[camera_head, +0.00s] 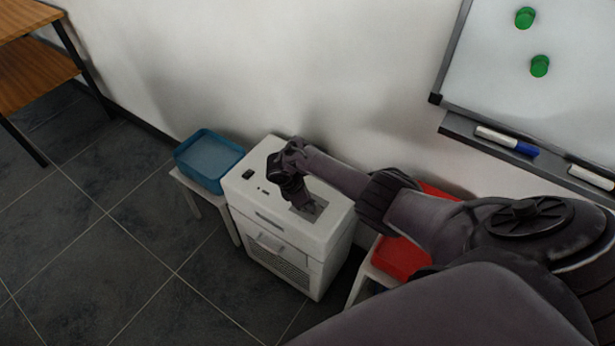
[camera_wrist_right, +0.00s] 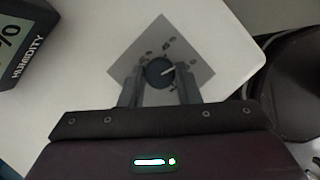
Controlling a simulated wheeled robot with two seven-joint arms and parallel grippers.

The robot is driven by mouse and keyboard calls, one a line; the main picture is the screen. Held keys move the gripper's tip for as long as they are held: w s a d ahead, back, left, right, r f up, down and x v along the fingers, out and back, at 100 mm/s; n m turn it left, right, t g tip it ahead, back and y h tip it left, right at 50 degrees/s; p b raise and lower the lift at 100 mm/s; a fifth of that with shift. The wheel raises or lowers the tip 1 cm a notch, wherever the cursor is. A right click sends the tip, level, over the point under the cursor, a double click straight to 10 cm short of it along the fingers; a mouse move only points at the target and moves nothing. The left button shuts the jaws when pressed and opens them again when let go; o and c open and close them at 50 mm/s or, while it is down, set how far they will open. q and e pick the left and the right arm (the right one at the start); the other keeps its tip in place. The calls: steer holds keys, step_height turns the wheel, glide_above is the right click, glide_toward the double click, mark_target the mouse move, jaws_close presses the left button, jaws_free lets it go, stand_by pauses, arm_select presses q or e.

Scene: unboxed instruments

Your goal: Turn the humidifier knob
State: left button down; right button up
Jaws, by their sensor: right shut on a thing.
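The humidifier (camera_head: 268,216) is a white box standing on the floor against the wall. Its knob (camera_wrist_right: 158,71) is a dark round dial with a pale pointer line, set on a grey square plate (camera_wrist_right: 190,42) with small marks around it. My right gripper (camera_wrist_right: 160,80) is over the plate with a finger on each side of the knob, shut on it. In the head view my right gripper (camera_head: 307,208) reaches down to the humidifier's top, and the knob is hidden there. The pointer line points up and right in the wrist view. My left gripper is not in view.
A blue bin (camera_head: 209,160) on a small stand is left of the humidifier. A red bin (camera_head: 400,258) on a stand is at its right, partly behind my arm. A whiteboard (camera_head: 560,60) with a marker ledge hangs at right. A dark HUMIDITY display (camera_wrist_right: 22,45) sits on the humidifier's top.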

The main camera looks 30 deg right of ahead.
steer(key=shift+m+g, duration=0.4)
steer(key=shift+m, duration=0.8)
steer(key=o, duration=1)
steer(key=p+v, duration=0.1)
steer(key=v, duration=0.3)
steer(key=p+v, duration=0.1)
steer(key=v, duration=0.3)
steer(key=shift+d, duration=0.25)
steer(key=shift+y, duration=0.3)
